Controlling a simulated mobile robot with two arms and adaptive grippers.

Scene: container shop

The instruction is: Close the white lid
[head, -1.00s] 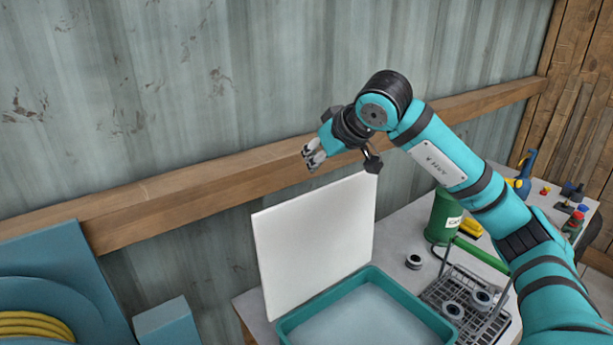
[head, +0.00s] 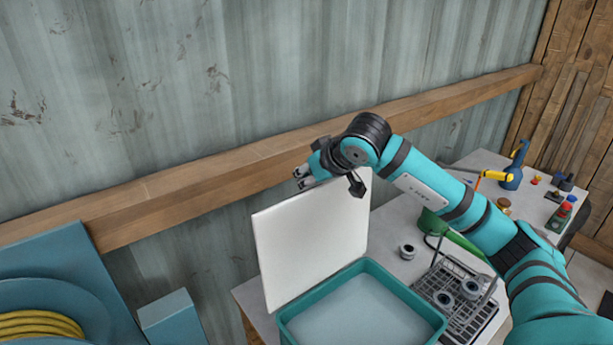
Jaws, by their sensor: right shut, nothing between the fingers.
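The white lid (head: 305,245) stands raised, near upright, along the back left edge of a teal box (head: 425,310) on the workbench. The box is open and its pale inside shows. My right gripper (head: 302,178) is at the top edge of the lid, overlapping it in the picture. It is shut with nothing held. I cannot tell whether it touches the lid. My left gripper is not in view.
A wire basket (head: 456,327) with grey rings stands right of the box. A loose ring (head: 407,252) and a green can (head: 432,222), partly behind my arm, lie beyond. A corrugated wall (head: 200,90) with a wooden beam (head: 180,192) stands behind the lid.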

